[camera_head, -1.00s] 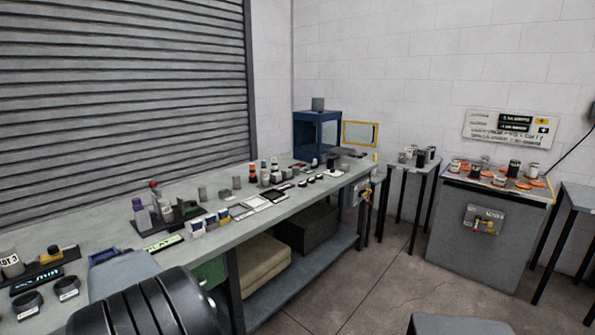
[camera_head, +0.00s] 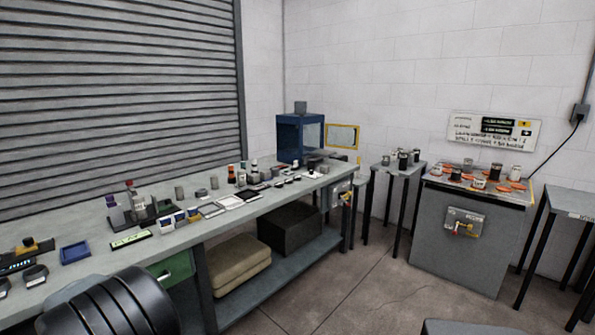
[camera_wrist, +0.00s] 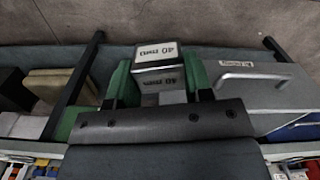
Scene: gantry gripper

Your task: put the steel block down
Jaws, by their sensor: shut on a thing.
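The steel block (camera_wrist: 157,52) is in the wrist view, a light grey cube with dark upside-down lettering on its faces. My gripper (camera_wrist: 158,78) has a green finger on each side of it and is shut on it. Behind the block the wrist view shows bench parts and floor; nothing is seen touching its outer end. In the head view the gripper and held block are out of sight; only a dark part of my arm shows at the lower left.
A long grey workbench (camera_head: 223,212) carries many small items, a blue tray (camera_head: 75,252) and a blue open-sided case (camera_head: 290,138). A small side table (camera_head: 385,170) and a grey cabinet (camera_head: 455,262) hold more items. The wrist view shows a drawer handle (camera_wrist: 250,77). Floor is clear between.

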